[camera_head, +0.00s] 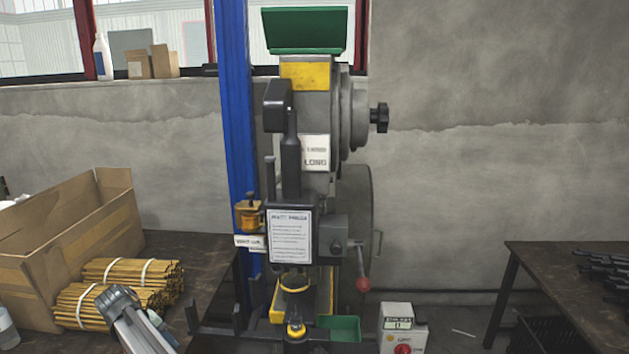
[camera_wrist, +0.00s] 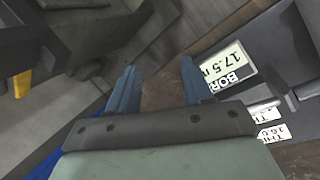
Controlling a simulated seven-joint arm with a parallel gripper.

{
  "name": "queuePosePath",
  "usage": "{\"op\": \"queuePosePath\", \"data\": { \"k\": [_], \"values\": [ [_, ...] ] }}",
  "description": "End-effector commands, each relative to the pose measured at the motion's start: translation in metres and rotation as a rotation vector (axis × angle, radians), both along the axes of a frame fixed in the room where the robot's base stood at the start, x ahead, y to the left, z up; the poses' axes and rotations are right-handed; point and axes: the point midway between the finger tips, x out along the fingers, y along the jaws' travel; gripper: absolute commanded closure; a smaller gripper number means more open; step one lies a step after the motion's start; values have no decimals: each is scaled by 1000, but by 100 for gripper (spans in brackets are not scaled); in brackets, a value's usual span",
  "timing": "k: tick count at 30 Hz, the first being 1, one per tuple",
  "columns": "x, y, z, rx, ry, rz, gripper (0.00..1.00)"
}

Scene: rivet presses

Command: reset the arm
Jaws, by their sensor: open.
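My gripper (camera_wrist: 158,84) shows in the wrist view with its two blue fingers spread apart. Nothing is held between them; a brown surface and grey floor or wall show in the gap. In the head view a grey part of my arm (camera_head: 128,318) reaches in at the bottom left, in front of the bundled rods. The fingertips are hard to make out there. The rivet press (camera_head: 305,100) stands in the middle of the head view, to the right of my arm and apart from it.
A cardboard box (camera_head: 70,225) and bundled yellow rods (camera_head: 135,272) are on the left bench. A control box (camera_head: 402,325) with a red button stands lower right of the press. A table (camera_head: 560,255) with dark parts is at right. A "17.5" label (camera_wrist: 228,70) is near the right finger.

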Motion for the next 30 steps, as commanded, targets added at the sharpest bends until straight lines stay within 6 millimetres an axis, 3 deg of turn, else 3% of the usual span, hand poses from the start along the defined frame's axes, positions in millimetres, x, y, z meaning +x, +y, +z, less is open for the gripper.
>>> {"op": "queuePosePath", "data": {
  "k": [1, 10, 20, 26, 30],
  "values": [
    [-8, -26, -19, -56, -14, 27, 50],
    [-15, -149, -105, -306, -35, 127, 50],
    [-23, -305, -210, -320, 97, -3, 50],
    [-49, -393, -266, -261, 193, -149, 50],
    [-78, -448, -300, -215, 257, -259, 50]
  ]
}}
